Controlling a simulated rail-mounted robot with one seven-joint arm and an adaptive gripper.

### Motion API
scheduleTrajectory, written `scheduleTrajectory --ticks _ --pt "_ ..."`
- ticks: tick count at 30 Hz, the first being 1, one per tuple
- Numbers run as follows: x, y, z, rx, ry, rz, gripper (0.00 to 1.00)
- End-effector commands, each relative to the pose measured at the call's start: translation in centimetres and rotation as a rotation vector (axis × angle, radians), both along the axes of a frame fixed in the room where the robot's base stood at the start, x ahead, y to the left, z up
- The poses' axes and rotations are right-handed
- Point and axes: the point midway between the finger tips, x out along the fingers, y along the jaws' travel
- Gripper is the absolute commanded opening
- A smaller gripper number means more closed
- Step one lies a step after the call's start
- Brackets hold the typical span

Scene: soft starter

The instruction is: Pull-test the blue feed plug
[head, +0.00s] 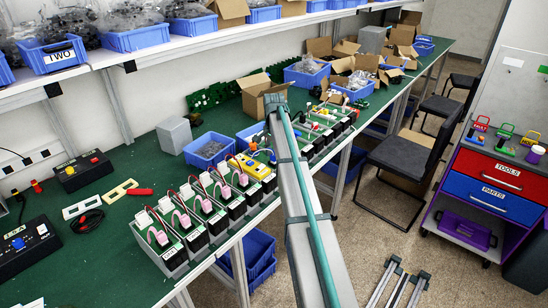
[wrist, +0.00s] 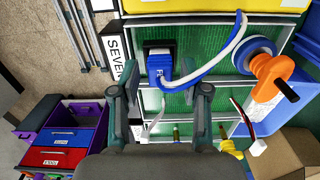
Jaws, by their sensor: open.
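In the wrist view, the blue feed plug (wrist: 159,69) sits in a black socket on a green board. A blue and a white cable curve from it up to the right. A label reading SEVEN (wrist: 116,54) is just left of it. My gripper (wrist: 160,94) is open, its two fingers apart on the left and right sides below the plug, with nothing between them that I can see held. I cannot tell whether a finger touches the plug. In the head view, my arm covers this spot, and the gripper and plug cannot be made out.
An orange part with a blue disc (wrist: 275,76) stands right of the plug. A yellow-topped unit (head: 252,170) and a row of units with pink cables (head: 195,205) stand along the bench's front edge. Cardboard boxes (head: 260,95) and blue bins (head: 208,150) are behind.

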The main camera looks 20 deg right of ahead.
Motion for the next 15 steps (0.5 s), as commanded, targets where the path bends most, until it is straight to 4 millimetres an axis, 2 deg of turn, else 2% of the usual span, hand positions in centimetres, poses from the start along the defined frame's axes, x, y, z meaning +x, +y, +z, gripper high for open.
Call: scheduleTrajectory --ticks 6,15 --pt "0.01 0.0 -0.02 0.0 0.0 0.0 0.46" --pt "0.01 0.0 -0.02 0.0 0.0 0.0 0.21"
